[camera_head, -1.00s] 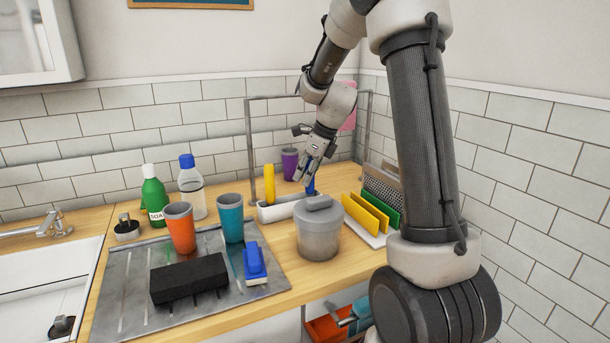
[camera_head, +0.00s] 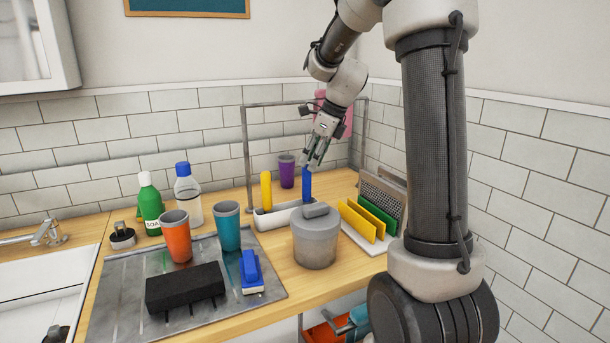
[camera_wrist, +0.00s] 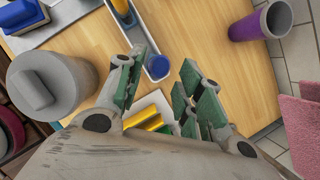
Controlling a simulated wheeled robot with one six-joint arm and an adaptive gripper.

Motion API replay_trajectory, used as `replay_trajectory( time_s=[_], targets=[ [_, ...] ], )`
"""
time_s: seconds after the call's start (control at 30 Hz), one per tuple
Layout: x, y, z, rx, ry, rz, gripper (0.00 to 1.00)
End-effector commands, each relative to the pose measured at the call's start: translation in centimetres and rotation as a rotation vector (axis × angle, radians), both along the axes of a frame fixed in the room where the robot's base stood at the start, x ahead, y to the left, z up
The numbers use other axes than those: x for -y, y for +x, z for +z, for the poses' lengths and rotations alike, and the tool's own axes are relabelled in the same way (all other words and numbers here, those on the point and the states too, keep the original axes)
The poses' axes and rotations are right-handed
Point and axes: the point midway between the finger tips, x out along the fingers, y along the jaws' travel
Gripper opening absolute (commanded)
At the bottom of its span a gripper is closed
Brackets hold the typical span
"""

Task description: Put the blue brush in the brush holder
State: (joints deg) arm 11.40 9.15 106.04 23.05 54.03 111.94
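The blue brush (camera_head: 306,185) stands upright in the right end of the white brush holder (camera_head: 272,219). A yellow brush (camera_head: 266,190) stands in the holder's left end. In the wrist view the blue brush (camera_wrist: 157,67) is seen end-on inside the holder's end. My gripper (camera_head: 314,160) is just above the blue brush, pointing down. In the wrist view its fingers (camera_wrist: 165,75) are spread apart with nothing held between them. The lower part of the blue brush is hidden by the holder and the grey canister.
A grey lidded canister (camera_head: 315,242) stands close in front of the holder. A rack with yellow and green boards (camera_head: 361,221) is to the right. A purple cup (camera_head: 286,171) is behind. A blue block with a white underside (camera_head: 250,268) lies on the drain mat (camera_head: 225,303).

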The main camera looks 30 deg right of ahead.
Motion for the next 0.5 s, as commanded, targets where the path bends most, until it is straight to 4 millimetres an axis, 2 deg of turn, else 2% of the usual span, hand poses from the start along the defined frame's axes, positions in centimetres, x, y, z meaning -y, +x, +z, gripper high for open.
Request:
replay_trajectory(
  time_s=[0.1, 0.27, 0.33, 0.43, 0.5],
  targets=[
    [0.5, -0.6, 1.9, 0.001, 0.0, 0.0, 0.37],
    [0.9, -1.2, 3.4, 0.004, -0.005, 0.013, 0.37],
    [0.6, -2.2, 4.0, 0.023, -0.034, 0.076, 0.37],
    [-0.4, -5.6, 5.3, 0.086, -0.13, 0.298, 0.37],
    [-1.3, -9.2, 6.2, 0.147, -0.234, 0.542, 0.37]
  ],
)
